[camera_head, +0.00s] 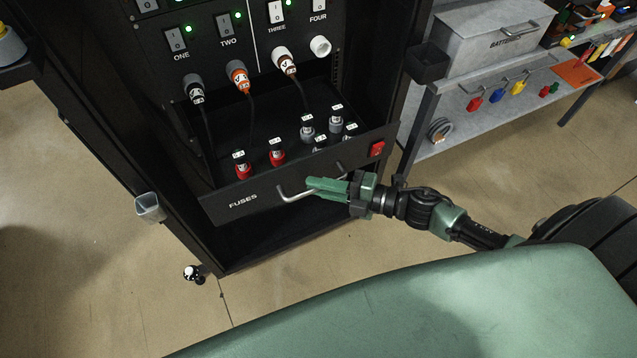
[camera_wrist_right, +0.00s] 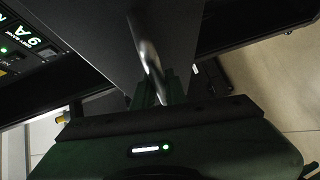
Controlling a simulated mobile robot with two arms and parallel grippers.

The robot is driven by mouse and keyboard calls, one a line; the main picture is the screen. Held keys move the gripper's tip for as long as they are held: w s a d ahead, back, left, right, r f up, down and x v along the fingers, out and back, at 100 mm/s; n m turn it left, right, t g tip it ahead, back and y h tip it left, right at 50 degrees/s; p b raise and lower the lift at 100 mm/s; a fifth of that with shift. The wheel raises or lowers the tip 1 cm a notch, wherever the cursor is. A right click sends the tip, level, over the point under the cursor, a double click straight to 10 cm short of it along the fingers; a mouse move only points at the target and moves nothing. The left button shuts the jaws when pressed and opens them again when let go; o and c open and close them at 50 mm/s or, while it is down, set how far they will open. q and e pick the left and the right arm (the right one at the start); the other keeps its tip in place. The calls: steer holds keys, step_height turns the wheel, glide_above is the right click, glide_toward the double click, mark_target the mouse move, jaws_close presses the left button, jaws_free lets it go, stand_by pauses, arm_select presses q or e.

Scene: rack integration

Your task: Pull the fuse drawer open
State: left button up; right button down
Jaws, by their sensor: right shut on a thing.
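The fuse drawer (camera_head: 232,204) is a black drawer labelled FUSES low in the black rack. It stands out from the rack, and several red and grey fuses show inside it. Its silver bar handle (camera_head: 286,196) is on the front face. My right gripper (camera_head: 312,187), green, comes from the right and is shut on the handle. In the right wrist view the handle (camera_wrist_right: 150,62) runs down between the fingers (camera_wrist_right: 153,88), which hide part of it. My left gripper is not in view.
Cables hang from plugs (camera_head: 238,76) under the switches, down toward the drawer. A grey workbench (camera_head: 470,90) with a batteries box (camera_head: 500,38) stands right of the rack. A small grey bin (camera_head: 149,207) is on the rack's left side. Floor in front is clear.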

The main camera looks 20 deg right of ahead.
steer(key=c, duration=1.5)
jaws_free()
steer(key=shift+w, duration=0.15)
steer(key=shift+o, duration=0.2)
steer(key=shift+s+d+f, duration=0.1)
steer(key=shift+s+d, duration=0.2)
steer(key=shift+s, duration=0.05)
steer(key=b+v, duration=0.1)
steer(key=v, duration=0.6)
steer(key=shift+b, duration=0.4)
